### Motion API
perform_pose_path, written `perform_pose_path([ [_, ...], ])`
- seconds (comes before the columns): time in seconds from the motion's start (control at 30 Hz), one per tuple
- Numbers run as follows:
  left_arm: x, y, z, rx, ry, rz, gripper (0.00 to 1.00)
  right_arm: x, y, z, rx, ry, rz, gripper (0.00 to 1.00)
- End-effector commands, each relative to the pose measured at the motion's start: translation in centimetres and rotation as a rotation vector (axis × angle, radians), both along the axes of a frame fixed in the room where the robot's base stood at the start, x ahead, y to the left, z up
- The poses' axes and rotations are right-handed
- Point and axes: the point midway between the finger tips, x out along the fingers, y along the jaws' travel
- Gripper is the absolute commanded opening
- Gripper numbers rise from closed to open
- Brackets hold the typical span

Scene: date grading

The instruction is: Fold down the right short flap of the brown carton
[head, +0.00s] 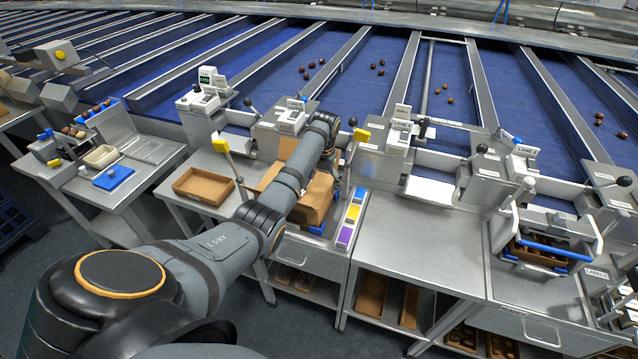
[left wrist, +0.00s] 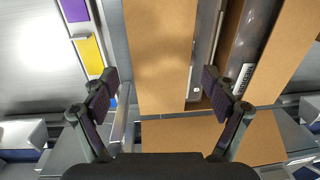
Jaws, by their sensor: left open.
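The brown carton (head: 317,198) stands on the steel bench, partly hidden behind my left arm. Its brown panels show on both sides of the arm, with flaps spread outward. In the left wrist view one long cardboard flap (left wrist: 160,45) lies below and between my fingers, and a wider panel (left wrist: 205,145) crosses the lower part. Which of these is the right short flap I cannot tell for sure. My left gripper (left wrist: 161,95) is open and empty, pointing down above the carton; contact is not clear. In the head view it is mostly hidden behind the wrist. My right gripper is not in view.
A strip with blue, yellow and purple patches (head: 345,236) lies right of the carton. A shallow brown tray (head: 203,187) lies to its left. The steel bench further right (head: 420,240) is mostly clear.

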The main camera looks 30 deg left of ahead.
Motion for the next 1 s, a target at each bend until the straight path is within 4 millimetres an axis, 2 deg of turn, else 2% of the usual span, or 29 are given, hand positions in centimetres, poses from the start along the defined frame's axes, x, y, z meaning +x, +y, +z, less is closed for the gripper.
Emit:
perform_pose_path([
  [0.27,0.1,0.0,0.5,0.0,-0.001,0.0,0.87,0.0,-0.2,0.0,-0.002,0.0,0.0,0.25],
  [0.5,0.2,-0.3,4.8,0.001,-0.004,0.0,0.87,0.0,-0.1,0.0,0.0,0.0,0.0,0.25],
  [0.7,0.2,-0.5,7.2,0.0,-0.002,0.0,0.87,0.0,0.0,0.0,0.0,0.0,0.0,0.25],
  [1.0,0.1,-0.6,7.5,0.0,0.0,0.0,0.87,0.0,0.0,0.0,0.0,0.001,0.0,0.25],
])
